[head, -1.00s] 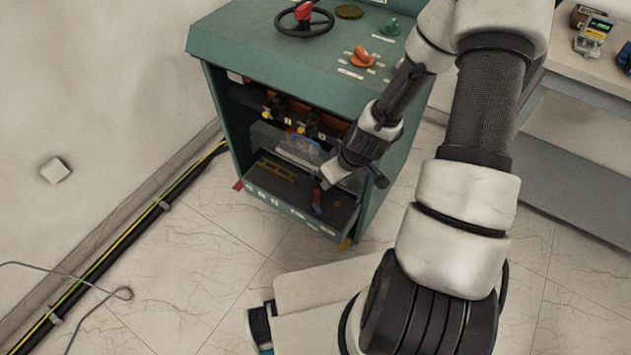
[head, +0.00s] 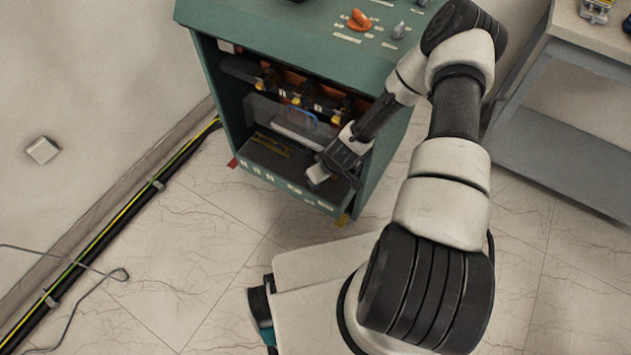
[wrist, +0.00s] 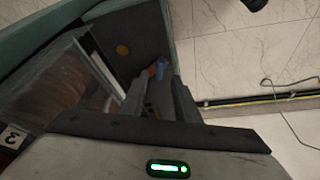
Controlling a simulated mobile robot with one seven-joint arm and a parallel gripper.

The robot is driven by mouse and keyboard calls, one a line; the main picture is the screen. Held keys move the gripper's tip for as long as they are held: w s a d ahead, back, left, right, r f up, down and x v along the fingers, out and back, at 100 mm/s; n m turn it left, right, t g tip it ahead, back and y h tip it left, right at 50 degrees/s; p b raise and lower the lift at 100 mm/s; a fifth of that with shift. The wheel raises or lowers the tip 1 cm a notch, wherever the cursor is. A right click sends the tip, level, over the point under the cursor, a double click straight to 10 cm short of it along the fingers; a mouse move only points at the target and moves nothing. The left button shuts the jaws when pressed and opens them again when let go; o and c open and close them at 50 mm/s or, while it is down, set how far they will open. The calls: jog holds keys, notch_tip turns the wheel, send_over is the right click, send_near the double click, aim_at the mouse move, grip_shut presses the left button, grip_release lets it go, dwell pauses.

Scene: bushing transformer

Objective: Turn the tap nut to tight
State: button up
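My gripper (head: 318,177) reaches into the open front of the green cabinet (head: 290,45), low at its right side. In the wrist view its two fingers (wrist: 158,92) stand apart, with nothing visibly held. A small blue part (wrist: 160,68) shows beyond and between the fingertips, near the cabinet's inner wall. It may be the tap, but I cannot make out a nut. Contact with the fingers cannot be told. In the head view my gripper hides this part.
A clear cover with a blue handle (head: 303,116) is left of my gripper. Several orange-and-black parts (head: 305,90) sit above it. The cabinet's side walls and bottom tray (head: 270,165) bound the space. A grey shelf bench (head: 560,130) stands at the right.

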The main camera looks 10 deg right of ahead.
jog(key=shift+b+x, duration=0.3)
jog(key=shift+x, duration=1.75)
grip_shut()
